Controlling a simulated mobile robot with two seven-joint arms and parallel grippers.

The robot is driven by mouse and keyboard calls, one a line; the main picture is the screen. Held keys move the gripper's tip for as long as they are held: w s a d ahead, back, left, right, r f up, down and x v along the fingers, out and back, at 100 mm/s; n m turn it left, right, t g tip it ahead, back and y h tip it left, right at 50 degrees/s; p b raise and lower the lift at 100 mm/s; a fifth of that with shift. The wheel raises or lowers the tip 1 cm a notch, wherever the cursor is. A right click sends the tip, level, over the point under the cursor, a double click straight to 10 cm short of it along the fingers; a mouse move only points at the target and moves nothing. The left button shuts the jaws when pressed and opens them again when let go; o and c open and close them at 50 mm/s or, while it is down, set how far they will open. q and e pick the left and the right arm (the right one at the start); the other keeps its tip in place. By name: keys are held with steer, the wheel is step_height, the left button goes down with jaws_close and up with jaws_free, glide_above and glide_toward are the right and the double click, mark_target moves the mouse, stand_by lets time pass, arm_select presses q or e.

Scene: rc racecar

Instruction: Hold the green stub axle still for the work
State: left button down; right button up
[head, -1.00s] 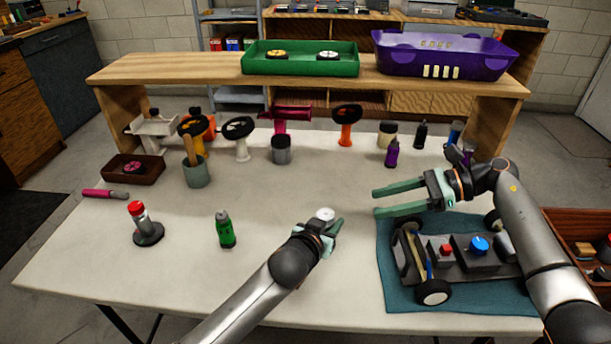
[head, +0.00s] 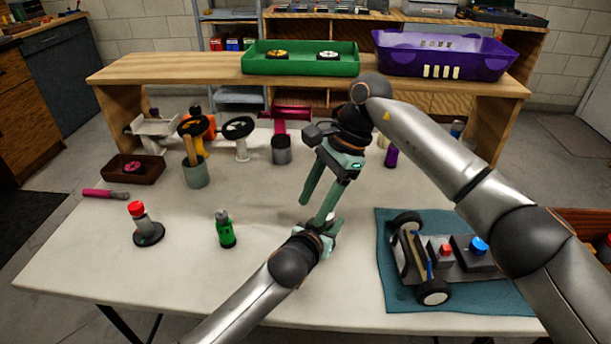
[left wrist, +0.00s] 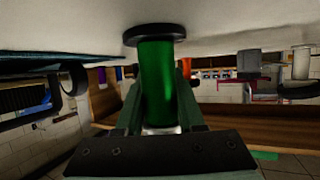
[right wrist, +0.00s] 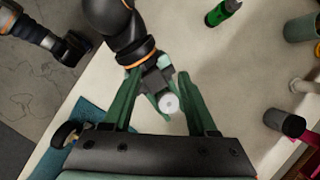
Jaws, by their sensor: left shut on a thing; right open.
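The green stub axle (left wrist: 157,85) stands between the fingers of my left gripper (left wrist: 160,112) in the left wrist view, which shows the table at the top. Its black round flange is against or close to the tabletop. My left gripper is shut on it; in the head view the left gripper (head: 322,236) is low over the table's front middle and largely hides the axle. A pale round end (right wrist: 169,103) shows in the right wrist view. My right gripper (head: 311,213) is open, pointing down just above the left one, its fingers on either side of that end.
The car chassis (head: 440,262) lies on a teal mat (head: 400,300) at the right. A green bottle (head: 225,230) and a red-topped stand (head: 143,225) are to the left. Several stands and a grey cup (head: 196,172) are farther back. The front left table is clear.

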steer(key=shift+w+a+r+n+t+h, duration=0.1)
steer(key=shift+a+r+n+t+h, duration=0.25)
steer(key=shift+r+t+h, duration=0.7)
steer(key=shift+w+a+r+n+t+h, duration=0.1)
steer(key=shift+a+r+n+t+h, duration=0.45)
steer(key=shift+h, duration=0.95)
steer(key=shift+w+a+r+n+t+h, duration=0.1)
steer(key=shift+r+n+t+h, duration=0.2)
steer(key=shift+r+t+h, duration=0.85)
steer(key=shift+f, duration=0.2)
steer(key=o, duration=0.3)
steer(key=shift+d+n, duration=0.2)
steer(key=shift+n, duration=0.1)
steer(key=s+d+n+y, duration=0.1)
steer(key=d+n+y, duration=0.3)
steer(key=n, duration=0.6)
steer(key=shift+t, duration=0.45)
steer(key=x, duration=1.1)
steer(key=shift+d+f, duration=0.3)
steer(key=shift+f, duration=0.15)
